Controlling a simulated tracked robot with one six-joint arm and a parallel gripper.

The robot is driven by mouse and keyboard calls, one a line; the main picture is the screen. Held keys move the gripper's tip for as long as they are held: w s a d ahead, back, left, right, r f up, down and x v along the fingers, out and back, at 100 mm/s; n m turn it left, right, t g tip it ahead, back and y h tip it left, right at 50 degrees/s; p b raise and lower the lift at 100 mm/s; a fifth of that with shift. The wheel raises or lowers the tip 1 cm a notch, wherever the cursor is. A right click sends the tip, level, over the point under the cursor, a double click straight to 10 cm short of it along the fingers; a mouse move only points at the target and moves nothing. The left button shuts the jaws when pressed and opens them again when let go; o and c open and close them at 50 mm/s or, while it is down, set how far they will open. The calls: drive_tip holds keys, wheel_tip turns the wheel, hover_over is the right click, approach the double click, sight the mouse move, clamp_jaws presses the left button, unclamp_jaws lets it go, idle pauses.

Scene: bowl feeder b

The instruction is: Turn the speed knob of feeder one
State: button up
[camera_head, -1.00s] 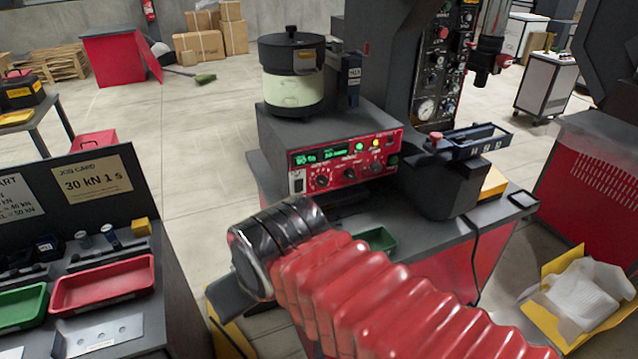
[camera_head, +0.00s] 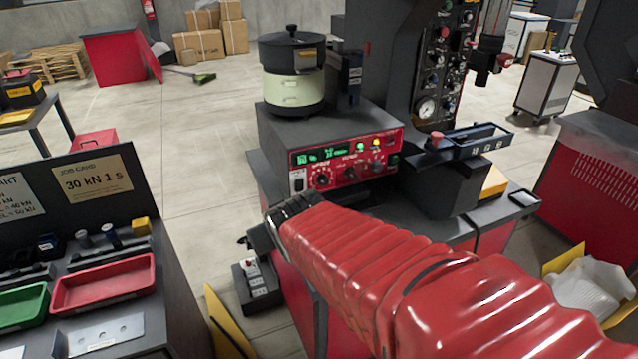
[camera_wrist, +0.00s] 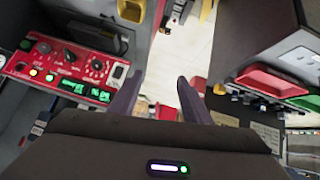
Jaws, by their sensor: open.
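The feeder's red control panel (camera_head: 345,165) is on the front of a dark box below the round bowl (camera_head: 292,75). It bears three black knobs, a left knob (camera_head: 321,180), a middle knob (camera_head: 350,173) and a right knob (camera_head: 377,166). Their labels are too small to read, so I cannot tell which is the speed knob. The panel shows upside down at left in the wrist view (camera_wrist: 55,68). My gripper (camera_wrist: 159,80) is open and empty, its fingers right of the panel and apart from the knobs. In the head view my red sleeve hides most of it.
A bench at left holds a red tray (camera_head: 103,284) and a green tray (camera_head: 24,306). A dark box with a red-topped button (camera_head: 437,138) stands right of the panel. A small control box (camera_head: 255,285) sits low beside the feeder bench.

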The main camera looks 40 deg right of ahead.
drive_tip(key=w+d+f+t+h, duration=0.1)
drive_tip(key=w+d+f, duration=0.15)
drive_tip(key=d, duration=0.45)
drive_tip(key=t, duration=0.4)
approach(324, 182)
drive_tip(key=s+a+f, duration=0.1)
drive_tip(key=a+f, duration=0.1)
drive_tip(key=a, duration=0.2)
drive_tip(key=s+t, duration=0.1)
drive_tip(key=s+d+m+t, duration=0.1)
drive_tip(key=s, duration=0.1)
drive_tip(key=s+d+f+t, duration=0.1)
drive_tip(key=s, duration=0.1)
drive_tip(key=shift+s+d+f+m+t+h, duration=0.1)
drive_tip(key=shift+d+m+t+h, duration=0.2)
drive_tip(key=shift+t+h, duration=0.1)
drive_tip(key=x, duration=1.4)
drive_tip(key=shift+f, duration=0.1)
drive_tip(key=shift+c, duration=0.5)
